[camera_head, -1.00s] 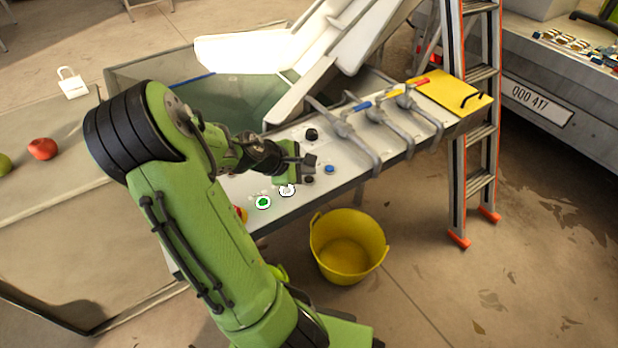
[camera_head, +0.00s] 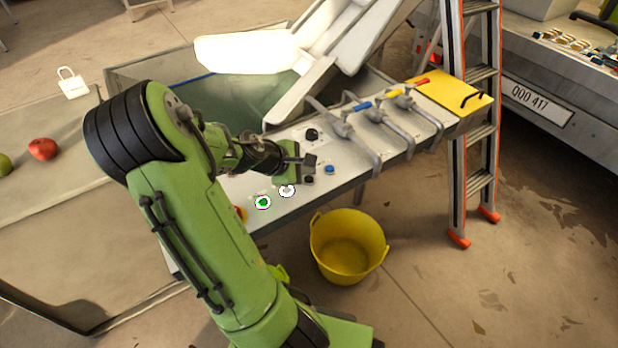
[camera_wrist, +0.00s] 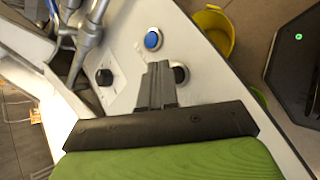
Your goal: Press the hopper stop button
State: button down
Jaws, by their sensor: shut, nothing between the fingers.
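The control panel (camera_head: 345,178) is a pale sloped board with several buttons and a black knob (camera_head: 311,135). In the head view a green button (camera_head: 263,202), a white button (camera_head: 287,190), a black button (camera_head: 309,180) and a blue button (camera_head: 330,169) form a row. A red button (camera_head: 240,213) is partly hidden by my arm. I cannot read which label marks the hopper stop. My gripper (camera_head: 309,160) is shut and empty, over the panel by the black button. In the wrist view, its fingertips (camera_wrist: 158,70) partly cover the black button (camera_wrist: 181,74); the blue button (camera_wrist: 153,40) is clear. Contact cannot be told.
Lever valves (camera_head: 380,118) and a yellow plate (camera_head: 449,92) occupy the panel's far right end. A yellow bucket (camera_head: 347,245) stands on the floor in front. A ladder (camera_head: 481,120) stands at the right. A white chute (camera_head: 330,60) rises behind.

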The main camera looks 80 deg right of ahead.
aim_at(306, 181)
jog(key=shift+f, duration=0.45)
jog(key=shift+f+b, duration=0.4)
jog(key=shift+b, duration=0.05)
dwell(0.3)
jog(key=shift+r+p, duration=0.85)
jog(key=shift+p, duration=0.05)
jog(key=shift+r, duration=0.1)
notch_tip(306, 181, up, 5)
jog(key=p, duration=0.5)
dwell(0.6)
